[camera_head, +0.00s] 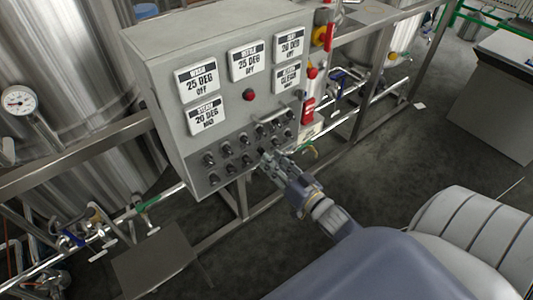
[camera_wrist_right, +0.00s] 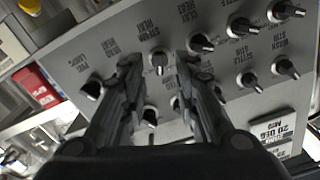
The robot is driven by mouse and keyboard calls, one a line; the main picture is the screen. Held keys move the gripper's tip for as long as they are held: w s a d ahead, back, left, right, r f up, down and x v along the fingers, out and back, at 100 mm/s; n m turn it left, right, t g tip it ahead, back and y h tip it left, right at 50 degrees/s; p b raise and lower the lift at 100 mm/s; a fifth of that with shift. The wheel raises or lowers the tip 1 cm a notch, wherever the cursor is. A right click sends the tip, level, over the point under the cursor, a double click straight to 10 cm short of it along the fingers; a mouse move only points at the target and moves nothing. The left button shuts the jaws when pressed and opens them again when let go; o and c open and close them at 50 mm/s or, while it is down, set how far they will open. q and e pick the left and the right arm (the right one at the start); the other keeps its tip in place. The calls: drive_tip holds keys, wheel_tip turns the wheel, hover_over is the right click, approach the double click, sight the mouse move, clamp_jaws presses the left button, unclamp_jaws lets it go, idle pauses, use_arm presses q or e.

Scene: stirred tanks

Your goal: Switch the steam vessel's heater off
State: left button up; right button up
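The grey control box (camera_head: 148,75) carries rows of black knobs on its lower front. My right gripper (camera_head: 264,156) reaches the right part of the knob rows. In the right wrist view its two fingers (camera_wrist_right: 158,68) are open. A black knob with a pale pointer (camera_wrist_right: 159,62) shows between the fingertips, with gaps on both sides. The label by it (camera_wrist_right: 154,36) is upside down and seems to read STEAM HEAT. A display on the box (camera_head: 207,113) seems to read STEAM, 20 DEG; its bottom line is unclear. My left gripper is out of view.
Other knobs (camera_wrist_right: 202,43) stand close around the fingers. A red button (camera_head: 249,95) is higher on the panel. A steel tank with a gauge (camera_head: 18,100) stands left. Pipes and frame posts (camera_head: 362,85) are behind, and open floor lies right.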

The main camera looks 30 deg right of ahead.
sight(262, 151)
drive_tip(key=shift+w+a, duration=0.15)
drive_tip(key=shift+w, duration=1.7)
drive_tip(key=shift+c, duration=0.5)
clamp_jaws()
drive_tip(key=shift+n, duration=8.1)
